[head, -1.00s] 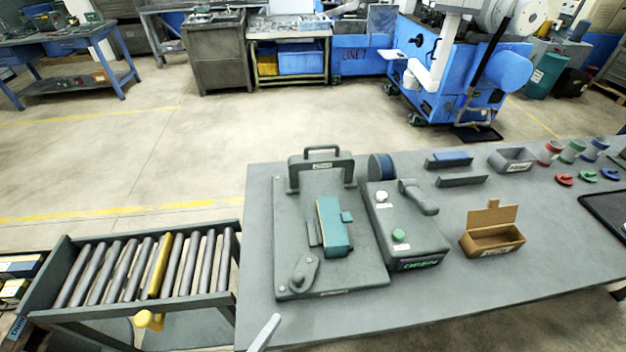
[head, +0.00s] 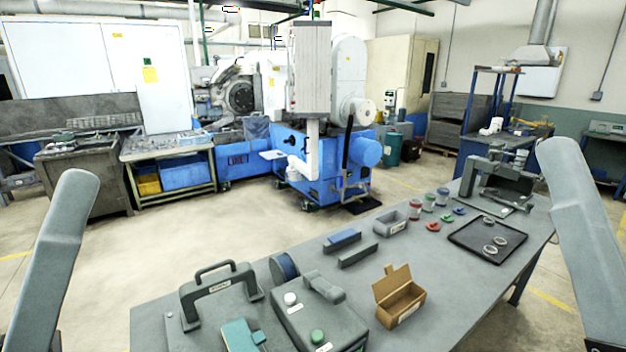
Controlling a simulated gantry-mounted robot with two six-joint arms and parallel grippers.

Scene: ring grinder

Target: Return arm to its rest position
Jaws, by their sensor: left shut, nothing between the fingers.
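A similar grey part of my right arm rises at the right edge, over the bench's right end. It does not show whether the right gripper is open or shut.
A blue machine (head: 325,180) stands behind. Floor between is clear.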

